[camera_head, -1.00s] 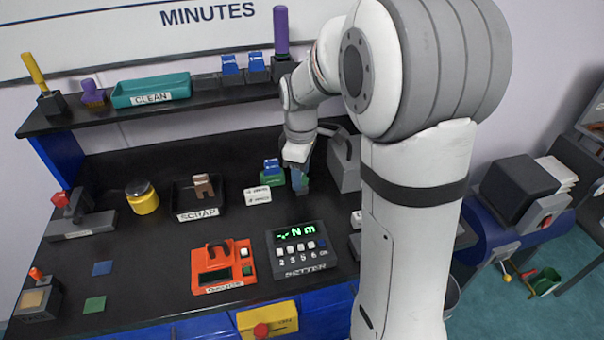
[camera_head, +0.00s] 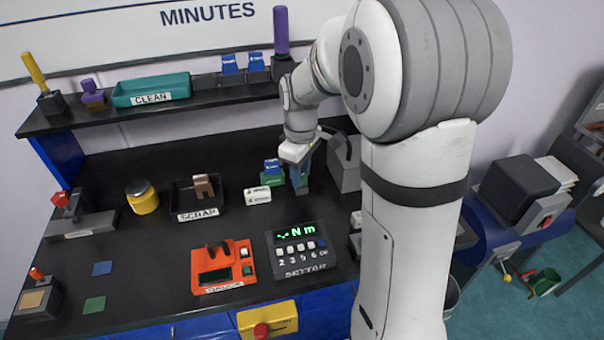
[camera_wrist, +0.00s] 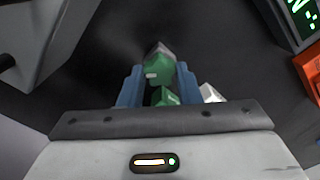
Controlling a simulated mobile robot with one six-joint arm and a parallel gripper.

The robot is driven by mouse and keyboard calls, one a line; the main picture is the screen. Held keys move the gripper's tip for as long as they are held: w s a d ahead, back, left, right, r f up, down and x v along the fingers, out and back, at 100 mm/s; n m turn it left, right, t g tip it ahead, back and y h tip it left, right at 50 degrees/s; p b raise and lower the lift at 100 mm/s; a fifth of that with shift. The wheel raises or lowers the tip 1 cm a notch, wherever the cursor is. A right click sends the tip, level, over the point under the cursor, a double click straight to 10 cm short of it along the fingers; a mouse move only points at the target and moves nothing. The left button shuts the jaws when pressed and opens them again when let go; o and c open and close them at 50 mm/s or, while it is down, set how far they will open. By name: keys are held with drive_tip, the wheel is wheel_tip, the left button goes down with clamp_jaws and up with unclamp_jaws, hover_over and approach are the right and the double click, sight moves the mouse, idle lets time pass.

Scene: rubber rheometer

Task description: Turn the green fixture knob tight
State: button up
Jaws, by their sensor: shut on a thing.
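The green fixture knob (camera_wrist: 158,68) sits between the two blue fingers of my gripper (camera_wrist: 158,80) in the wrist view. The fingers are shut on it, one on each side. A small pale mark shows on the knob's left side. In the head view my gripper (camera_head: 299,178) points down at the bench, beside a green block with a blue top (camera_head: 272,174). The knob is hidden there by the fingers and wrist.
A white label block (camera_head: 257,196) stands left of the gripper, and a grey machine (camera_head: 345,165) stands close on its right. The setter (camera_head: 302,252) with a green display and an orange device (camera_head: 222,267) lie in front. A scrap tray (camera_head: 198,213) is farther left.

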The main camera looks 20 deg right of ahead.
drive_tip(key=shift+m, duration=1)
drive_tip(key=m, duration=0.3)
drive_tip(key=shift+m, duration=0.8)
drive_tip(key=shift+m, duration=2.3)
